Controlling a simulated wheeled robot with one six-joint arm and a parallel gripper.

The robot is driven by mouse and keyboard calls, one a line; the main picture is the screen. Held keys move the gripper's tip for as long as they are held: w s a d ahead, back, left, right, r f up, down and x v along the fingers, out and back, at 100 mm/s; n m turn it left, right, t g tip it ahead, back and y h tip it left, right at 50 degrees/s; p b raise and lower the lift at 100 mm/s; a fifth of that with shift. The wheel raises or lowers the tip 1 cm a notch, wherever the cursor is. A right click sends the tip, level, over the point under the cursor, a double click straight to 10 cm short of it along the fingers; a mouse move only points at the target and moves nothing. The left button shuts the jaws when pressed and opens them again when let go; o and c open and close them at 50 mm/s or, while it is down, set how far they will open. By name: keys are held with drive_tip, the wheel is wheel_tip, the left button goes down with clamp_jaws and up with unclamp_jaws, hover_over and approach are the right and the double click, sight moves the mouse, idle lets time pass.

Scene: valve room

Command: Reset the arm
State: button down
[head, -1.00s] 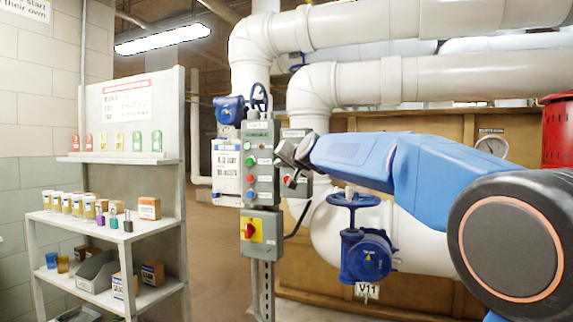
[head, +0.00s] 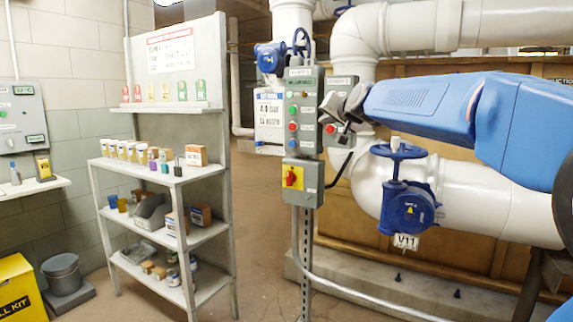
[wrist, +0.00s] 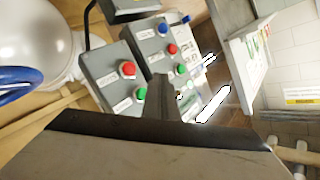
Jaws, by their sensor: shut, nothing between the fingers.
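My blue arm (head: 420,100) reaches in from the right in the head view. My gripper (head: 336,122) is at its left end, beside the grey control boxes on the post, and partly covers the right-hand box (head: 341,88). In the wrist view my gripper (wrist: 167,85) is a dark shape with its fingers together, nothing between them. It stands in front of the button boxes; the near box (wrist: 117,90) shows a red button (wrist: 127,69) and a green button (wrist: 139,93). I cannot tell whether the fingertips touch a box.
A blue valve (head: 409,205) tagged V11 sits on the white pipe (head: 490,210) below my arm. A shelf unit (head: 165,183) stands left. Floor (head: 262,225) between shelf and post is clear.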

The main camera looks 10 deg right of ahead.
drive_tip(key=s+d+f+n+g+h, duration=0.1)
drive_tip(key=s+d+f+g, duration=0.1)
drive_tip(key=s+f, duration=1.1)
drive_tip(key=s+d+f+n+g+h, duration=0.1)
drive_tip(key=s+f+g, duration=0.4)
drive_tip(key=s+f, duration=0.9)
drive_tip(key=s+d+f+n+g, duration=0.2)
drive_tip(key=s+f, duration=1.2)
drive_tip(key=s, duration=1)
drive_tip(key=shift+d+f+n+g+h, duration=0.15)
drive_tip(key=shift+d+n+g+h, duration=0.25)
drive_tip(key=shift+d+g, duration=0.55)
